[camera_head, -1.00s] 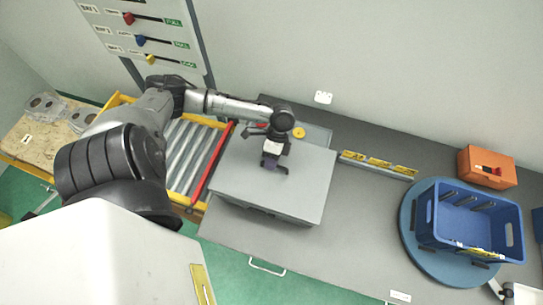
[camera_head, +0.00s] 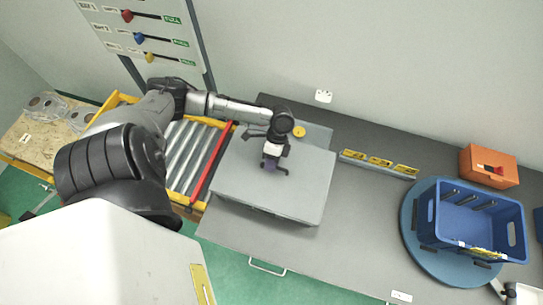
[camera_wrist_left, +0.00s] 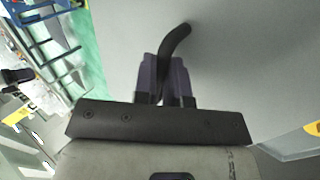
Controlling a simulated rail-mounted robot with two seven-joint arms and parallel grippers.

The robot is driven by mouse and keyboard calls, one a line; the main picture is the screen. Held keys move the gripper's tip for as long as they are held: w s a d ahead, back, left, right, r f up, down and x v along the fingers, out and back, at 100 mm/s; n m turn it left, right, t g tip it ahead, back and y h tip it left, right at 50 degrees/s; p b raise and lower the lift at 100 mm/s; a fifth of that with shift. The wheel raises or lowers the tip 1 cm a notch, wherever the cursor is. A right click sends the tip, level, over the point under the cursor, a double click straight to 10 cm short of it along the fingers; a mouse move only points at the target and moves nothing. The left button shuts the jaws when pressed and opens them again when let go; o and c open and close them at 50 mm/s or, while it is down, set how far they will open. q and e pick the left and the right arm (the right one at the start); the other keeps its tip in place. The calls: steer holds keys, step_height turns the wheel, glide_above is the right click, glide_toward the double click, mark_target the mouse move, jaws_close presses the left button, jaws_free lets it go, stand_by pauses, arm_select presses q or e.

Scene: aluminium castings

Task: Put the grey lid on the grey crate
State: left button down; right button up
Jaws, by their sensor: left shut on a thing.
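The grey lid (camera_head: 304,190) is a flat grey panel lying level over the grey crate (camera_head: 262,213), whose front side shows as a darker band under the lid's front edge. The lid hides the crate's inside. My left gripper (camera_head: 273,164) points down at the lid's middle. In the left wrist view the left gripper (camera_wrist_left: 166,82) has its purple fingers shut on the lid's dark curved handle (camera_wrist_left: 177,40), and the lid (camera_wrist_left: 245,60) fills much of the picture. I cannot tell whether the lid fully touches the crate's rim. My right gripper is not in view.
The crate stands on a grey bench (camera_head: 365,215). Left of it is a roller conveyor (camera_head: 190,155) with a red bar. Right are a blue crate (camera_head: 470,222) on a round blue turntable (camera_head: 412,235) and an orange box (camera_head: 488,166). The bench between is mostly clear.

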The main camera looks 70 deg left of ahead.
arm_select(q)
steer(key=c, duration=1.1)
jaws_free()
steer(key=b+v, duration=0.1)
steer(key=v, duration=1.2)
steer(key=shift+a+r, duration=0.2)
steer(key=shift+r, duration=0.1)
steer(key=shift+w, duration=0.15)
